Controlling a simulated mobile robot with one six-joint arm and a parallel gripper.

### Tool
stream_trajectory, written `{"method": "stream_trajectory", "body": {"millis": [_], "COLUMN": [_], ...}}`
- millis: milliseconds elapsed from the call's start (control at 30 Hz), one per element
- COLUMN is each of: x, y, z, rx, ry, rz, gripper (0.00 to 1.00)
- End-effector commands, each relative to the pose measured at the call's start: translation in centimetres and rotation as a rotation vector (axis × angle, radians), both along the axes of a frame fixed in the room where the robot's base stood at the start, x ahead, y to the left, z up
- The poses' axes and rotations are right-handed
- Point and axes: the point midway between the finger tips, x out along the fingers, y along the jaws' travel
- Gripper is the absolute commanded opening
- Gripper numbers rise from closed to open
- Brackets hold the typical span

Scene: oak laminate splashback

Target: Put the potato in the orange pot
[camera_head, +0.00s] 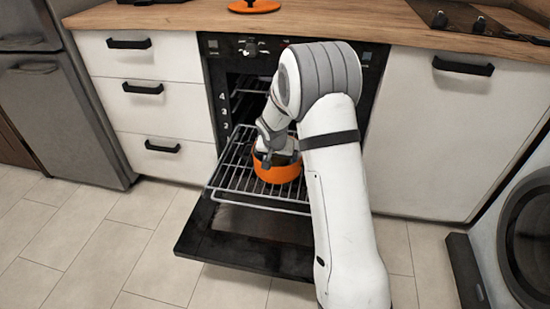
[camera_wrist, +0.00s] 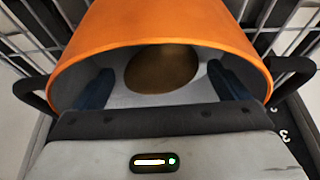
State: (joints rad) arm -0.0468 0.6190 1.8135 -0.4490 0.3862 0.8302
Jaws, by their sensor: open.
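The orange pot (camera_head: 278,171) stands on the pulled-out oven rack. In the wrist view the pot (camera_wrist: 160,24) fills the upper middle, with a dark handle on each side. The brown potato (camera_wrist: 162,69) lies inside the pot against its pale inner surface. My gripper (camera_wrist: 160,88) reaches into the pot mouth, its two dark fingers spread apart with the potato between and beyond them. Whether the fingers touch the potato cannot be told. In the head view my gripper (camera_head: 275,150) is over the pot, and the potato is hidden there.
The oven door (camera_head: 245,240) is folded down below the wire rack (camera_head: 235,180). White drawers (camera_head: 160,100) stand left of the oven and a white cabinet (camera_head: 450,130) right. An orange lid (camera_head: 254,6) lies on the wooden counter (camera_head: 200,15). Floor is clear at the left.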

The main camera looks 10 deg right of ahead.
Motion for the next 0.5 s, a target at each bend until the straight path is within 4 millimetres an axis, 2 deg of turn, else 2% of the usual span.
{"method": "stream_trajectory", "body": {"millis": [167, 500], "x": [-0.7, -3.3], "y": [0.3, 1.4], "z": [2.6, 9.2], "rx": [0.000, 0.000], "ry": [-0.003, -0.002], "rz": [0.000, 0.001], "gripper": [0.94, 0.94]}}
